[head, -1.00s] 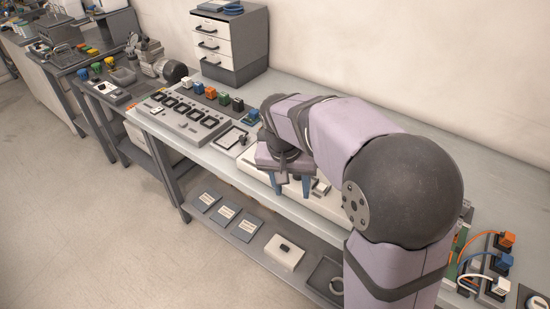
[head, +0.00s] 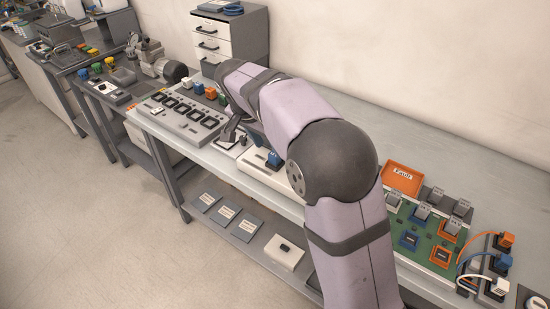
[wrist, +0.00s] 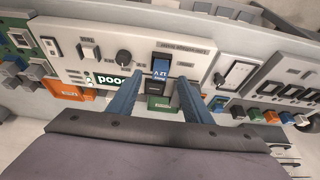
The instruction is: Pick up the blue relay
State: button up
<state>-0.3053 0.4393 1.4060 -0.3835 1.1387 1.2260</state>
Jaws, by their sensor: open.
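A blue relay (wrist: 161,67) with a "12 V" label sits at a dark socket on a white tester panel (wrist: 75,50) in the wrist view. In the head view, a blue block (head: 273,158) shows on the white tester (head: 255,172), partly beside my arm. My gripper (wrist: 160,88) is open, its two blue fingers reaching toward the panel on either side of the relay's line.
A green block (wrist: 158,103) stands just below the socket, between the fingers. A row of coloured relays (wrist: 270,117) lies at the right in the wrist view. A green board (head: 433,238) and an orange tray (head: 403,180) are at the right in the head view.

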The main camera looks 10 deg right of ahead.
jog(key=shift+p+x, duration=0.75)
jog(key=shift+x, duration=1.9)
jog(key=shift+w+d+r, duration=0.1)
grip_shut()
